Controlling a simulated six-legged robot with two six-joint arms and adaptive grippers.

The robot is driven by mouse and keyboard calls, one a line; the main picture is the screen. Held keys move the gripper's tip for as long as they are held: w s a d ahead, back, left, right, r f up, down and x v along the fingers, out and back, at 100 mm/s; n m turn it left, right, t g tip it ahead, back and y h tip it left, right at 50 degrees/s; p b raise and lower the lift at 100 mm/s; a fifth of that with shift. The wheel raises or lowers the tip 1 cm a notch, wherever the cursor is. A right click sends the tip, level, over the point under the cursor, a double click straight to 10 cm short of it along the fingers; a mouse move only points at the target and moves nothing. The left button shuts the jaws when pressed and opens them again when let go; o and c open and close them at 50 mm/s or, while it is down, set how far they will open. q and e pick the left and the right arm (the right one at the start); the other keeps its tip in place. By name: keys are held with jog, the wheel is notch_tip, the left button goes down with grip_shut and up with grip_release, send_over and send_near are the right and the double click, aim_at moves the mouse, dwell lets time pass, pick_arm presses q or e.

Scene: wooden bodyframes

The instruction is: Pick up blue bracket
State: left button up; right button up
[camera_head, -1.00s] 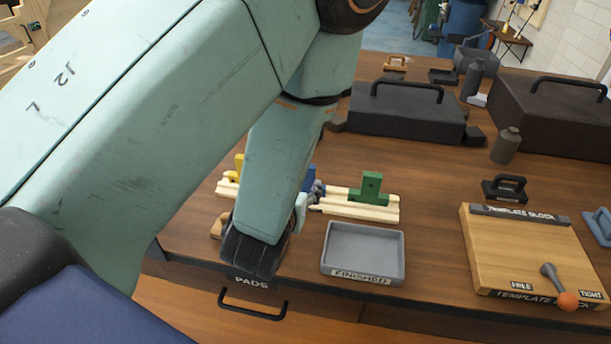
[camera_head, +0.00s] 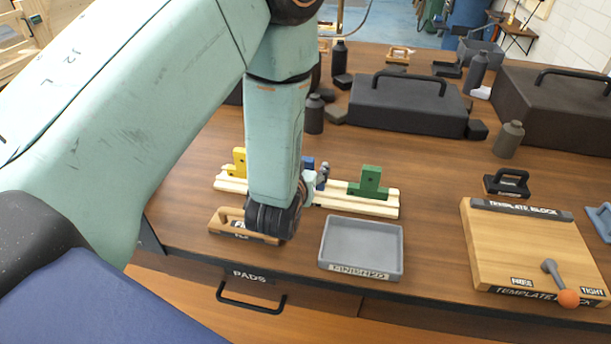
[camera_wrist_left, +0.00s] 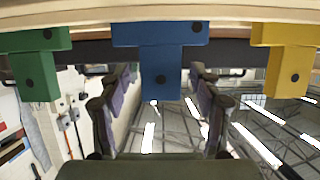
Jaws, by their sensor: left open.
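The blue bracket (camera_head: 308,162) stands on the pale wooden rail (camera_head: 346,203), between the yellow bracket (camera_head: 239,161) and the green bracket (camera_head: 370,184). My left forearm hides most of it in the head view. My left gripper (camera_head: 322,176) is beside it there, mostly hidden behind its own wrist. In the left wrist view, the blue bracket (camera_wrist_left: 160,35) is centred ahead of the left gripper (camera_wrist_left: 160,76). Its two fingers are open, one on each side of the bracket's narrow part, with gaps visible. My right gripper is not in view.
A grey finished tray (camera_head: 362,248) sits right of my left wrist. A wooden handled block (camera_head: 228,222) lies partly under the wrist. The template block (camera_head: 530,248) is at right. Dark cases (camera_head: 412,108) stand behind. The tabletop between tray and template block is clear.

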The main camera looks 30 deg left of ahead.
pick_arm(q)
jog(key=shift+w+a+f, duration=0.2)
jog(key=shift+w+a, duration=0.05)
jog(key=shift+c, duration=0.2)
jog(key=shift+d, duration=0.2)
jog(key=c, duration=0.3)
jog(key=shift+a, duration=0.2)
jog(key=c, duration=0.5)
jog(key=shift+d, duration=0.15)
grip_shut()
